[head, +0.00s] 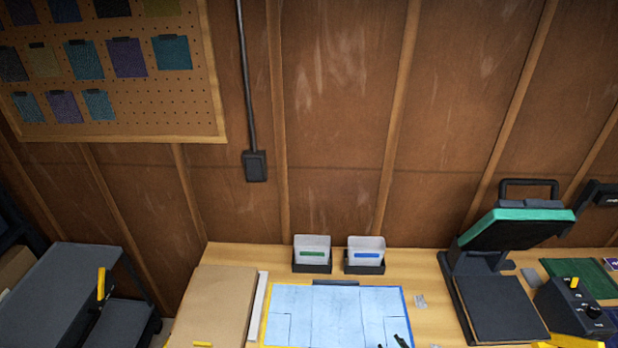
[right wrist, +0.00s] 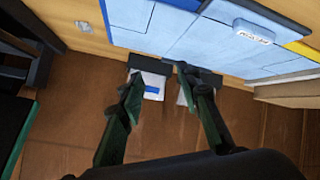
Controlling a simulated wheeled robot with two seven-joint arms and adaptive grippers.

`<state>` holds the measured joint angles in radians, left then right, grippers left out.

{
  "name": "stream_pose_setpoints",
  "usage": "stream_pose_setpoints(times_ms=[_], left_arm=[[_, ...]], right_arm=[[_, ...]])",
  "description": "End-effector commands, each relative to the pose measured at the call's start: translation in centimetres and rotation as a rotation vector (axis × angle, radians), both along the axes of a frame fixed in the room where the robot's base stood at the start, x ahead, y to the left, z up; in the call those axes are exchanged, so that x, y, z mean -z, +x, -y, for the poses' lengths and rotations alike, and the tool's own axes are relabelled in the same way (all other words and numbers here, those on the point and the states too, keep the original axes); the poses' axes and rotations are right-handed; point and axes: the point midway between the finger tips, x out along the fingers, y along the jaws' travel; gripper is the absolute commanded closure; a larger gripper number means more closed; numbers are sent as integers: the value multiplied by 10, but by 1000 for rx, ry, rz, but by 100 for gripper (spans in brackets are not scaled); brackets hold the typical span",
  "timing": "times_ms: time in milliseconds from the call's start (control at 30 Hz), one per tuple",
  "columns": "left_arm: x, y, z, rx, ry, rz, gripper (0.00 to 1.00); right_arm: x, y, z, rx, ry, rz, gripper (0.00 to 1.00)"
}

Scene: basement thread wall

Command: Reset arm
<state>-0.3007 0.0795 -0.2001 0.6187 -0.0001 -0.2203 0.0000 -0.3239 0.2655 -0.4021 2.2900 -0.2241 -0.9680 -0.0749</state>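My right gripper (right wrist: 157,78) shows in the right wrist view as two dark green and black fingers, spread apart with nothing held between them. Two small dark tips at the bottom edge of the head view look like the same gripper (head: 393,343), over the lower right of a board with light blue cloth (head: 336,302). That cloth fills the top of the right wrist view (right wrist: 165,30). My left gripper is not in view.
Two small bins, one with a green label (head: 312,253) and one with a blue label (head: 365,254), stand behind the board. A heat press (head: 497,287) stands open on the right. A brown cardboard piece (head: 215,300) lies left. A pegboard (head: 120,122) hangs on the wall.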

Motion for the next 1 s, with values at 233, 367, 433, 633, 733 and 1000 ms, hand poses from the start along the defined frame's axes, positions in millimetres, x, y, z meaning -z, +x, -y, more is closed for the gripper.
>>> stream_pose_setpoints(times_ms=[233,367,433,633,733,1000], left_arm=[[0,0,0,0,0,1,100],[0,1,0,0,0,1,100],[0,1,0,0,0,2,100],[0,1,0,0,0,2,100],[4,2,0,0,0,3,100],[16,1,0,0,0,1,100]], right_arm=[[53,-98,71,263,104,-328,68],[66,-137,87,342,138,-436,68],[71,-157,94,379,152,-487,68],[80,-209,108,470,192,-618,68],[104,-210,108,476,195,-645,68],[184,-199,106,466,191,-673,68]])
